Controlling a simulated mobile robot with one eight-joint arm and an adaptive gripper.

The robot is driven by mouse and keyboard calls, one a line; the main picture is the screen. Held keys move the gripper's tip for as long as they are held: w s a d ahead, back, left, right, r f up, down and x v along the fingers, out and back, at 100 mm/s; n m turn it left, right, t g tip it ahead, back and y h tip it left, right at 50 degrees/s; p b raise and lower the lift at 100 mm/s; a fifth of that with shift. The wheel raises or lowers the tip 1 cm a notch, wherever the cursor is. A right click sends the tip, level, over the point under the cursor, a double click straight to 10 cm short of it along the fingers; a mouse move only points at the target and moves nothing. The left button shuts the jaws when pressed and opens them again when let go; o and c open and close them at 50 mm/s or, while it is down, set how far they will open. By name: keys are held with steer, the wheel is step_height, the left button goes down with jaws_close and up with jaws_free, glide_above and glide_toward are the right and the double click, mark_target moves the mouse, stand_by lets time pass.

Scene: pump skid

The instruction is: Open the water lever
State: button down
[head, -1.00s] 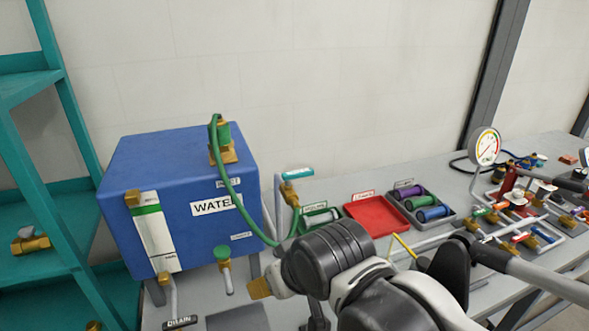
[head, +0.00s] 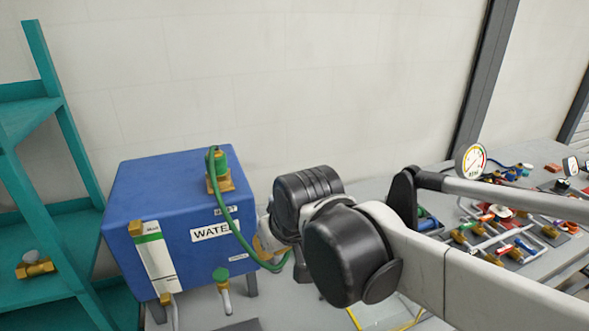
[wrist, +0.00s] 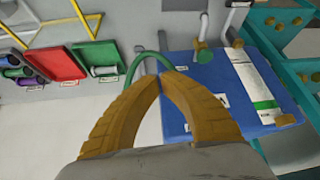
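The blue tank marked WATER (head: 150,190) stands at the left in the head view. It also shows in the wrist view (wrist: 205,80), seen from above. A green hose (head: 231,215) runs from the brass and green fitting on its top down to the right, behind my arm. The teal-handled lever beside the tank is hidden behind my arm in the head view, and I cannot make it out in the wrist view. My gripper (wrist: 164,76) has its brown fingertips together near the tank's edge and the hose (wrist: 140,62). I see nothing clearly held.
A red tray (wrist: 66,66) and a green tray (wrist: 97,62) lie beside the tank. A green-topped valve (head: 221,275) stands at the tank's front. Teal shelving (head: 50,225) is at the left. Gauge and pipe fittings (head: 471,160) crowd the right side of the bench.

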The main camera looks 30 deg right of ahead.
steer(key=w+d+r+m+g+p, duration=0.1)
steer(key=w+d+r+g+p, duration=0.1)
steer(key=w+d+r+p, duration=1)
steer(key=w+d+p, duration=0.1)
steer(key=p, duration=0.3)
steer(key=shift+w+d+r+m, duration=0.15)
steer(key=shift+w+d+m, duration=0.15)
steer(key=shift+w+d, duration=0.1)
step_height(320, 180, down, 10)
steer(key=shift+s+r, duration=0.25)
steer(key=shift+s, duration=0.05)
steer(key=shift+s+a, duration=0.1)
